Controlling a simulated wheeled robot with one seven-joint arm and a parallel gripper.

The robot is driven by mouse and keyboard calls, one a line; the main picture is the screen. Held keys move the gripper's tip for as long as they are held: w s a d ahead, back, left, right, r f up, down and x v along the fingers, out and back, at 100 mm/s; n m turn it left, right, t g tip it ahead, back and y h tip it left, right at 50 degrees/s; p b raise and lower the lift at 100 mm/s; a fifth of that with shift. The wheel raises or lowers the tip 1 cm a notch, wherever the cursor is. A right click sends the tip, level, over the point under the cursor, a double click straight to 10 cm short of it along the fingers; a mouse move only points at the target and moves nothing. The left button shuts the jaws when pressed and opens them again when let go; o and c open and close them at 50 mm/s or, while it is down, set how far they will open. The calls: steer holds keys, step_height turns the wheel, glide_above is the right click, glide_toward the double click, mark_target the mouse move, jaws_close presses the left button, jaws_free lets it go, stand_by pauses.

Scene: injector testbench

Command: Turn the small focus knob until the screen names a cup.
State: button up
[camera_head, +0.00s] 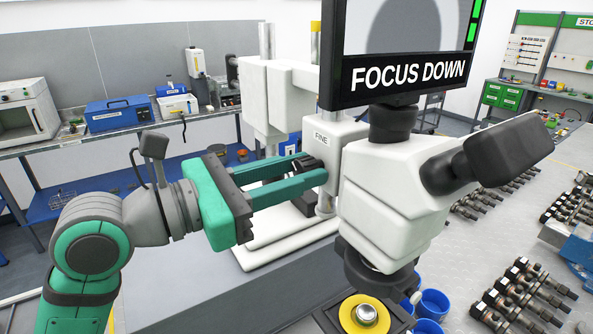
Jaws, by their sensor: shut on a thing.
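The microscope (395,195) stands on the grey bench with its eyepieces to the right. The small focus knob (313,166), dark and ridged, sits on the left side of the focus block, below a label reading FINE (321,139). My gripper (305,170) comes from the left with its green fingers shut on the knob; they hide part of it. The screen (405,62) above the microscope reads FOCUS DOWN and shows a grey disc on a lighter ground, cut off by the top edge. Green bars show at its right side.
A yellow round part (364,314) sits below the lens, with blue cups (433,303) beside it. Rows of metal injectors (520,300) lie on the right bench. A shelf with blue boxes (118,113) stands at the back left.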

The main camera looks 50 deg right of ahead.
steer(key=shift+n, duration=0.5)
steer(key=o, duration=1.1)
steer(key=shift+c, duration=0.2)
steer(key=v, duration=1.1)
stand_by(0.7)
